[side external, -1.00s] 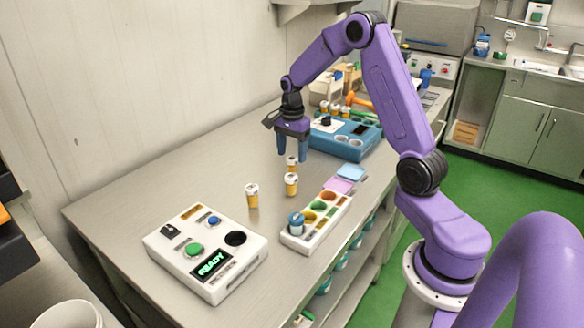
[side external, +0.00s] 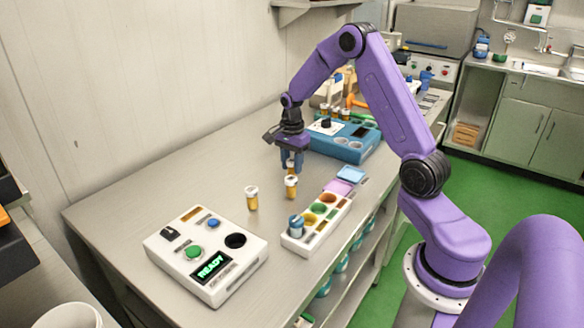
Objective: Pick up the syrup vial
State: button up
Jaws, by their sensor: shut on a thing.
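Amber vials with white caps stand on the steel table. My gripper (side external: 291,165) points down and is shut on the farthest vial (side external: 291,168), at table level. The fingers and the vial in front hide most of it. A second vial (side external: 291,188) stands upright just in front of the held one; I cannot tell if they touch. A third vial (side external: 252,199) stands upright farther to the left, apart from the gripper. Labels are too small to read, so I cannot tell which vial holds syrup.
A white machine (side external: 207,255) with a green READY display stands at front left. A white tray (side external: 296,247) with coloured wells and a blue-capped jar (side external: 296,226) lies right of the vials. A blue device (side external: 345,141) stands behind. The left table area is clear.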

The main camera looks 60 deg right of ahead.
aim_at(292, 160)
jog(key=shift+r, duration=0.55)
notch_tip(292, 160, up, 2)
jog(key=shift+r, duration=0.1)
jog(key=s+a+r, duration=0.5)
jog(key=s+r, duration=0.5)
jog(key=s, duration=0.3)
jog(key=w+a+f+n, duration=0.2)
jog(key=w+a, duration=0.1)
jog(key=a, duration=1.1)
jog(key=w+a+f+n, duration=0.2)
jog(key=a+n, duration=0.1)
jog(key=a, duration=1.1)
jog(key=shift+d+f, duration=0.15)
jog(key=shift+f, duration=2.65)
jog(key=shift+f, duration=0.6)
